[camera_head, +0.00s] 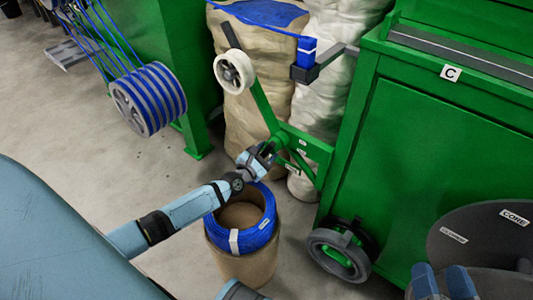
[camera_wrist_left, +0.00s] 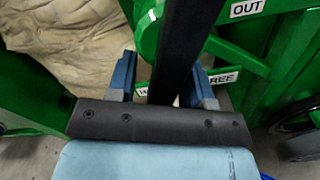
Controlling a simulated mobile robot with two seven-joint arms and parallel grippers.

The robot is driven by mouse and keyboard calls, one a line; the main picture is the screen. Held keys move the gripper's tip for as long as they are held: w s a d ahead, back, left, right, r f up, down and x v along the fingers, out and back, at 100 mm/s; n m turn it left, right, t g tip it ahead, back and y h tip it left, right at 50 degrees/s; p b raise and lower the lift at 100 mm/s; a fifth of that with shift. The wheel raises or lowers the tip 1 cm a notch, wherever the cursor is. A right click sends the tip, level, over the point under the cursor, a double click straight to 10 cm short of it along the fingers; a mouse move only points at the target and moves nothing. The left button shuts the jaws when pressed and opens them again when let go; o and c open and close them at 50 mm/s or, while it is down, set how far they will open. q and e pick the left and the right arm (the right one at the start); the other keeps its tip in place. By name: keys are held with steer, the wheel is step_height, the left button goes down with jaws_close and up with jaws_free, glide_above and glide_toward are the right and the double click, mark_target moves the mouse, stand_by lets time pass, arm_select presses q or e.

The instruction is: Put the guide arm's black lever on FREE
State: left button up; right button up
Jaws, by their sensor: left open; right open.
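The green guide arm (camera_head: 263,105) carries a pale roller (camera_head: 234,72) and joins a green bracket with small white labels. My left gripper (camera_head: 262,160) is at the bracket, just below the arm's pivot. In the left wrist view the black lever (camera_wrist_left: 183,45) runs down between the two open fingers, with a finger on each side; I cannot tell whether either touches it. The FREE label (camera_wrist_left: 222,79) is partly hidden behind the right finger, and the OUT label (camera_wrist_left: 248,8) is at upper right. Another label, mostly covered, shows left of the lever. My right gripper (camera_head: 443,283) is open and empty at the lower right.
A cardboard drum (camera_head: 243,265) with a blue cable coil (camera_head: 258,238) stands under my left gripper. A green cabinet (camera_head: 440,150) with a wheel (camera_head: 340,252) is on the right. A blue-cable pulley (camera_head: 150,100) and large sacks (camera_head: 255,60) are behind.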

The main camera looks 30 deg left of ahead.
arm_select(q)
jaws_close()
